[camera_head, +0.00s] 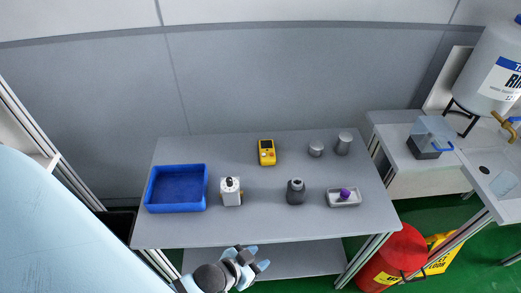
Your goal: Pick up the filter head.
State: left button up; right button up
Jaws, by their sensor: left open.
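No object in the head view is clearly marked as the filter head. A dark grey bottle-shaped piece with a narrower top (296,191) stands upright at the middle of the grey table (262,224). My left gripper (258,257) is open and empty at the table's front edge, apart from all of these. My right gripper is out of view.
A blue bin (176,207) sits at the table's left. A yellow handheld meter (267,152) and two metal cylinders, one (316,149) shorter than the other (343,143), stand at the back. A red bin (392,262) is on the floor. The table's front strip is clear.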

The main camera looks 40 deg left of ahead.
aim_at(295, 190)
jog(key=u, duration=0.7)
jog(key=j+u, duration=0.45)
jog(key=j, duration=0.65)
jog(key=i, duration=0.05)
